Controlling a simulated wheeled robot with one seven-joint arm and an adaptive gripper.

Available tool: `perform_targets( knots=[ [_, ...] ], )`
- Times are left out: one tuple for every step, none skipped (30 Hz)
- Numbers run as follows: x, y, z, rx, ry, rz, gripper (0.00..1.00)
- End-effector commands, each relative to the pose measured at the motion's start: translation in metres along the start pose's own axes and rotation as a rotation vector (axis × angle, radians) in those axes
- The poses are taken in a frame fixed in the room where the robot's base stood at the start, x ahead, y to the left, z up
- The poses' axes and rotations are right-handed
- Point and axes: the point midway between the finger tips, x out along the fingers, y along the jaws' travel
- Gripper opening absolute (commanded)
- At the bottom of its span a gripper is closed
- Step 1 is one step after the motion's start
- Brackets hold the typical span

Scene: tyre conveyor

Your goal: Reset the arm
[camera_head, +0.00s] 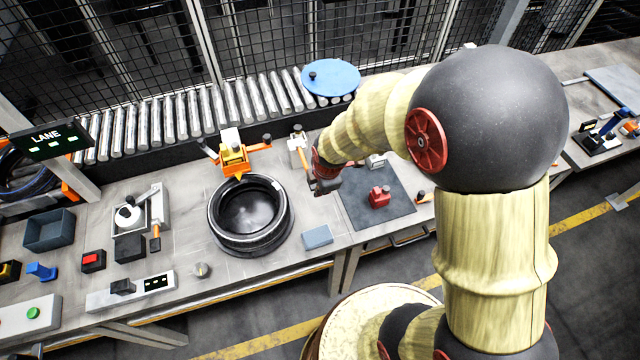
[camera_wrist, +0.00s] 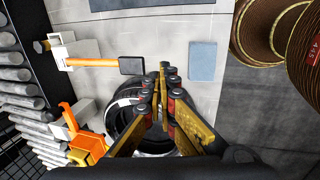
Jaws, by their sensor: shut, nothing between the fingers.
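My arm rises at the right of the head view and reaches left over the workbench. My gripper (camera_head: 326,186) hangs above the bench, between the tyre and the dark mat. In the wrist view my gripper (camera_wrist: 163,75) shows with its fingers together and nothing between them. A black tyre (camera_head: 250,215) lies flat on the bench to the left of my gripper. In the wrist view part of the tyre (camera_wrist: 125,113) shows behind the fingers, which hide the rest.
An orange clamp device (camera_head: 234,158) stands behind the tyre. A dark mat (camera_head: 352,212) with a red block (camera_head: 379,196) lies right of my gripper. A blue-grey block (camera_head: 317,237) lies near the front edge. Rollers (camera_head: 180,115) and a mesh fence run behind.

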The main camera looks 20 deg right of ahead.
Motion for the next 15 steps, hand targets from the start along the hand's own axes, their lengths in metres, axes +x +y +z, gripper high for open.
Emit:
perform_targets(
  knots=[
    [0.0,0.0,0.0,0.0,0.0,0.0,0.0],
    [0.0,0.0,0.0,0.0,0.0,0.0,0.0],
    [0.0,0.0,0.0,0.0,0.0,0.0,0.0],
    [0.0,0.0,0.0,0.0,0.0,0.0,0.0],
    [0.0,0.0,0.0,0.0,0.0,0.0,0.0],
    [0.0,0.0,0.0,0.0,0.0,0.0,0.0],
    [0.0,0.0,0.0,0.001,0.0,0.0,0.0],
    [0.0,0.0,0.0,0.005,0.0,0.0,0.0],
    [0.0,0.0,0.0,0.016,0.0,0.0,0.0],
    [0.0,0.0,0.0,0.033,0.0,0.0,0.0],
    [0.0,-0.001,0.0,0.056,0.0,-0.004,0.0],
    [0.0,-0.004,0.0,0.1,-0.002,-0.014,0.0],
    [0.0,-0.006,0.0,0.143,-0.003,-0.024,0.0],
    [0.0,-0.011,0.001,0.193,-0.006,-0.04,0.0],
    [0.001,-0.021,0.001,0.271,-0.013,-0.069,0.0]
  ],
)
